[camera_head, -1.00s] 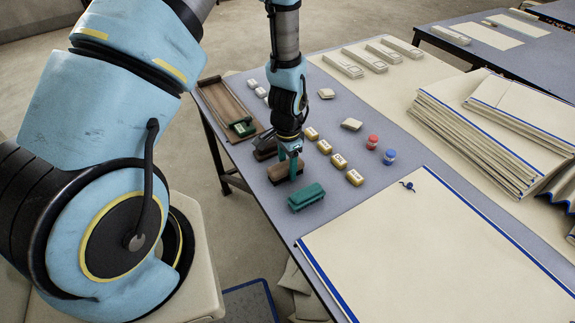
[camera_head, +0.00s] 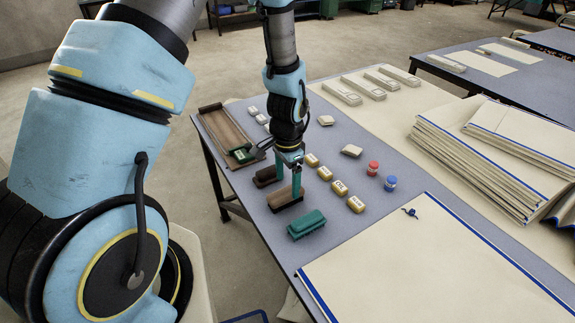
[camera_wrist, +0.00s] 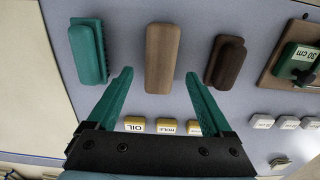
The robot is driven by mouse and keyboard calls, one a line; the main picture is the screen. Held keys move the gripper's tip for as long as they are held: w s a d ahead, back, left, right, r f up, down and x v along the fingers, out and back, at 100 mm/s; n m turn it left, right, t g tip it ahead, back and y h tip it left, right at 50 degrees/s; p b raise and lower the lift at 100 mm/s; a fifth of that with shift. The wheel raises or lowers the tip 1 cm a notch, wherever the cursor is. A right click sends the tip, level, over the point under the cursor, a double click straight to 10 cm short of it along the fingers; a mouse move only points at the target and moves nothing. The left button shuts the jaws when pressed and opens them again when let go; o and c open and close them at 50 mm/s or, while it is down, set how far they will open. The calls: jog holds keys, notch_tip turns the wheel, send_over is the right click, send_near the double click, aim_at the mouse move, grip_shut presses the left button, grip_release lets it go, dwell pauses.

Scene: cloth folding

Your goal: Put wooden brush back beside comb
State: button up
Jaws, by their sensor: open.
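The wooden brush (camera_head: 285,200), a mid-brown block, lies on the grey-blue table between a teal brush (camera_head: 307,226) and a dark brown brush (camera_head: 268,176). In the wrist view the wooden brush (camera_wrist: 162,58) lies between the teal brush (camera_wrist: 88,52) on the left and the dark brown one (camera_wrist: 225,60) on the right, apart from both. My gripper (camera_head: 288,178) is over the wooden brush, open and empty. In the wrist view its teal fingers (camera_wrist: 158,76) are spread wider than the brush. I cannot make out which thing is the comb.
A brown wooden tray (camera_head: 215,122) with a green tool stands at the back left. Several yellow-labelled blocks (camera_head: 340,188), a red-capped jar (camera_head: 373,168) and a blue jar (camera_head: 390,184) are to the right. A large cream cloth (camera_head: 430,265) covers the front right.

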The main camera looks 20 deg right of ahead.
aim_at(287, 191)
notch_tip(287, 191, up, 7)
jog(key=b, duration=0.1)
jog(key=a+r+n, duration=0.4)
jog(key=a+n, duration=0.1)
jog(key=a, duration=0.3)
jog(key=a+r+n+t, duration=0.1)
jog(key=a+r+n, duration=0.3)
jog(key=a, duration=0.5)
jog(key=w+a+r+n, duration=0.1)
jog(key=a+r+n, duration=0.2)
jog(key=a, duration=0.6)
jog(key=n, duration=0.2)
jog(key=shift+r+n+t, duration=0.3)
jog(key=shift+r+n, duration=0.1)
